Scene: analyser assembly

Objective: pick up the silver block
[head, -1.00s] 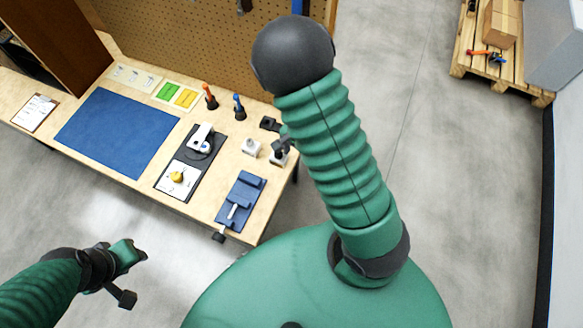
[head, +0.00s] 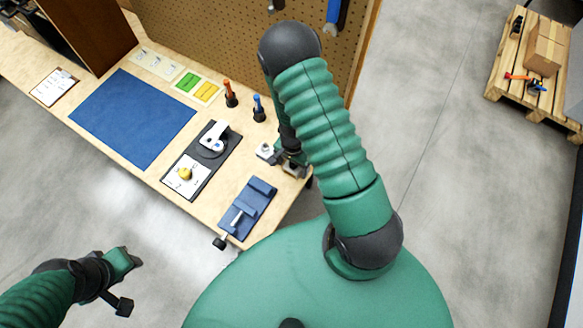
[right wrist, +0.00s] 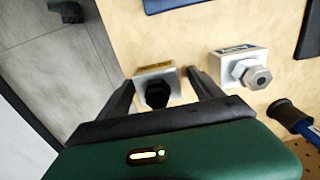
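Two small pale silver blocks stand on the table. In the right wrist view, one block (right wrist: 153,75) has an orange label and a black hex knob and lies between the fingers of my right gripper (right wrist: 160,82). Gaps show beside it, so the fingers are open and not closed on it. The other block (right wrist: 240,62) has a blue label and a silver hex knob and stands to the right, outside the fingers; it also shows in the head view (head: 266,152). In the head view my right gripper (head: 294,168) is at the table's right end. My left gripper (head: 128,282) hangs over the floor, away from the table.
A blue vise (head: 247,208) sits at the table's near corner. A dark plate (head: 208,160) with a white device lies left of it. Orange (head: 230,95) and blue (head: 258,108) screwdrivers stand behind. A blue mat (head: 130,118) lies clear. The pegboard (head: 220,40) borders the back.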

